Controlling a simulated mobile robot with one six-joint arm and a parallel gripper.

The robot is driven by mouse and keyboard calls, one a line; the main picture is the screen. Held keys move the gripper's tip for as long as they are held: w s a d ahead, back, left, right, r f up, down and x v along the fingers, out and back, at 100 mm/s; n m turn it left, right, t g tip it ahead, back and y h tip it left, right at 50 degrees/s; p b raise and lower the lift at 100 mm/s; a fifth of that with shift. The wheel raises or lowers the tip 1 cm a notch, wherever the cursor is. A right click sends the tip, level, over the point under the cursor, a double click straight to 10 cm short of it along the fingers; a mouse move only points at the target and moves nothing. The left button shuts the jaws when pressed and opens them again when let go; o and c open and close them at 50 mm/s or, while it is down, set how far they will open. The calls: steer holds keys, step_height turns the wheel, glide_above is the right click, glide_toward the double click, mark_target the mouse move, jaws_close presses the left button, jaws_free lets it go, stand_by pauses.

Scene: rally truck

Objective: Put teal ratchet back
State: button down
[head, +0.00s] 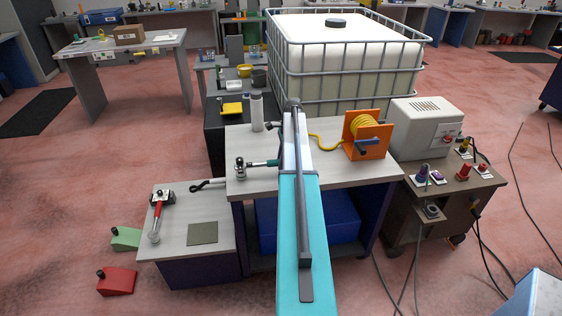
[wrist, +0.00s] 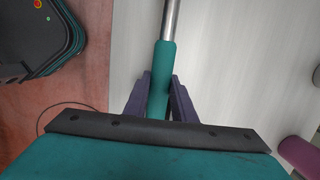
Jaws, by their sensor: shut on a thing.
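The teal ratchet (head: 258,163) shows in the head view over the left part of the middle workbench, its metal head pointing left and its handle running behind my arm. In the wrist view its teal handle (wrist: 166,65) and part of its metal shaft show. My gripper (wrist: 160,80) has its two dark fingers on either side of the handle, shut on it. In the head view the fingers are hidden by my arm. Whether the ratchet touches the benchtop or is held above it, I cannot tell.
A lower bench (head: 168,243) at the left holds a red-handled ratchet (head: 158,215) and a dark square mat (head: 203,233). A black wrench (head: 207,184) lies near its back. A pale bottle (head: 257,112) and an orange hose reel (head: 366,136) stand on the middle workbench (head: 345,176).

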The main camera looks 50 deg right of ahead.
steer(key=shift+f, duration=0.35)
steer(key=c, duration=1.4)
jaws_free()
steer(key=shift+f, duration=0.1)
step_height(320, 180, up, 14)
steer(key=s+d+b, duration=0.1)
steer(key=d+b, duration=0.1)
steer(key=b, duration=0.2)
steer(key=shift+s+f, duration=0.15)
steer(key=shift+s, duration=0.25)
